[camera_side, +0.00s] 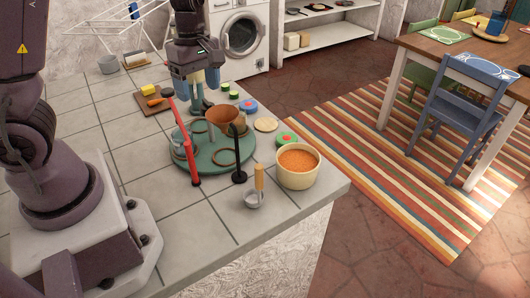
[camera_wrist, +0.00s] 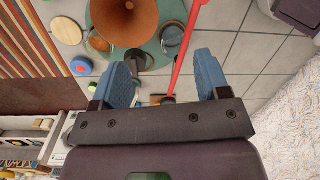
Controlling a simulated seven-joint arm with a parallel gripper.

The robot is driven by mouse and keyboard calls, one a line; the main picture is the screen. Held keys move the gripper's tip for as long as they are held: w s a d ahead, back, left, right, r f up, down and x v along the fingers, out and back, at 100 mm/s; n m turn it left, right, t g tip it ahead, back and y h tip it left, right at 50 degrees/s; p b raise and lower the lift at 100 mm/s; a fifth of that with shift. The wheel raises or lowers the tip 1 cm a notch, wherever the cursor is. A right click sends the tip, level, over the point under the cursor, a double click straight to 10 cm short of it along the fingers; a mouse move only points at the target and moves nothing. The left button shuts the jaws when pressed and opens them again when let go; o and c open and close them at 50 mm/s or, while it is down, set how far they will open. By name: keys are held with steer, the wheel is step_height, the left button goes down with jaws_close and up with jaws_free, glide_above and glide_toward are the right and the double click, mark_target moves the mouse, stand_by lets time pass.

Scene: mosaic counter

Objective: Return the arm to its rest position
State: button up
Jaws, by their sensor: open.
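My gripper (camera_side: 204,86) hangs above the far side of the round green turntable (camera_side: 228,160). Its two blue fingers are spread in the wrist view (camera_wrist: 165,78), with nothing held between them. A brown funnel-like cup (camera_side: 224,118) stands over the turntable, in front of my gripper in the side view; it also shows at the top of the wrist view (camera_wrist: 124,18). A red upright (camera_side: 189,155) and a black stand (camera_side: 239,160) rise at the turntable's near side. The red piece also shows right of centre in the wrist view (camera_wrist: 185,40).
A cream bowl (camera_side: 298,179) of orange grains stands near the counter corner, beside a wooden-handled ladle (camera_side: 258,182). A board with a yellow block (camera_side: 148,90) lies farther back. The left counter tiles are clear.

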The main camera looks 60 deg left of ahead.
steer(key=s+d+r+m+t, duration=0.3)
steer(key=s+d+r+m, duration=0.2)
steer(key=m, duration=0.5)
steer(key=s+d+r+m+t+y, duration=0.1)
steer(key=s+d+r+m+t, duration=0.2)
steer(key=r+m, duration=0.6)
steer(key=s+d+m, duration=0.1)
steer(key=s+d, duration=0.1)
steer(key=d, duration=0.1)
steer(key=shift+s+r+m, duration=0.15)
steer(key=shift+r+m, duration=0.15)
